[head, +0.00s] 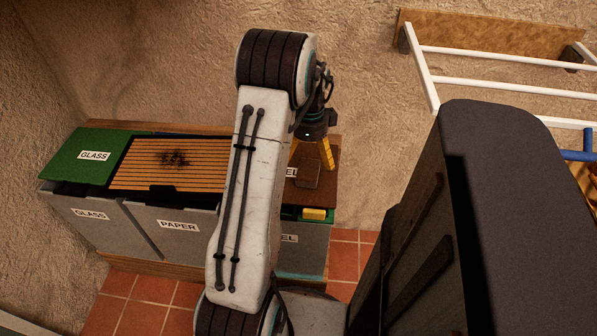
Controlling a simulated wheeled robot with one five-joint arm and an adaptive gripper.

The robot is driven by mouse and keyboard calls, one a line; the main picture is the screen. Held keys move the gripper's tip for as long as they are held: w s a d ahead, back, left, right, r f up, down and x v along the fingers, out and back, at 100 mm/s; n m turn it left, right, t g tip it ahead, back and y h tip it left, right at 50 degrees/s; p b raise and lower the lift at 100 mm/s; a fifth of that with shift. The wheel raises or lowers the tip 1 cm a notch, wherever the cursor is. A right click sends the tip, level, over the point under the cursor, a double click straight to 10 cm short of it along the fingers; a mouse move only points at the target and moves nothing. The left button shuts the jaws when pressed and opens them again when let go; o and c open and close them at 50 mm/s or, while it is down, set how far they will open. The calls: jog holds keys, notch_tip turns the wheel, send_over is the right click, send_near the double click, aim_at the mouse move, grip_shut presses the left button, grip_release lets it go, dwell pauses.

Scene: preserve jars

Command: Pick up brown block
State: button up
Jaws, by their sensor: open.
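A small brown block (307,176) sits on the brown lid (322,188) of the right-hand bin, whose label is partly hidden and ends in "EL". The block is close in colour to the lid. My gripper (311,163) points down over this lid with its yellow fingers apart. One finger is left of the block and one is right of it in the picture. I cannot tell how high the fingertips are above the lid. My arm covers the lid's left part.
A green lid (97,155) marked GLASS and an orange slatted panel (170,163) lie left on the grey bins (105,228). A yellow object (313,214) sits at the right bin's front opening. A white rack (480,88) hangs on the right wall.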

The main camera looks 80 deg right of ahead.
aim_at(308, 169)
jog(key=shift+d+f+b, duration=0.15)
jog(key=shift+f+b, duration=0.25)
jog(key=shift+f, duration=1.55)
jog(key=shift+d+f+b, duration=0.1)
jog(key=shift+f+b, duration=0.25)
jog(key=shift+f, duration=1.55)
jog(key=shift+c, duration=0.2)
jog(key=c, duration=1.1)
jog(key=shift+r, duration=0.15)
jog(key=shift+r, duration=0.55)
notch_tip(308, 169, up, 3)
jog(key=shift+r+p, duration=0.1)
jog(key=shift+p, duration=0.4)
jog(key=s+a+r, duration=0.1)
jog(key=a+r, duration=0.1)
jog(key=a, duration=0.1)
jog(key=s+a+r, duration=0.1)
jog(key=a+r, duration=0.1)
jog(key=a, duration=0.2)
jog(key=s+a+r, duration=0.1)
jog(key=a+r, duration=0.1)
jog(key=a, duration=0.2)
jog(key=shift+s+r+p, duration=0.25)
jog(key=shift+s+p, duration=0.05)
jog(key=shift+s, duration=0.1)
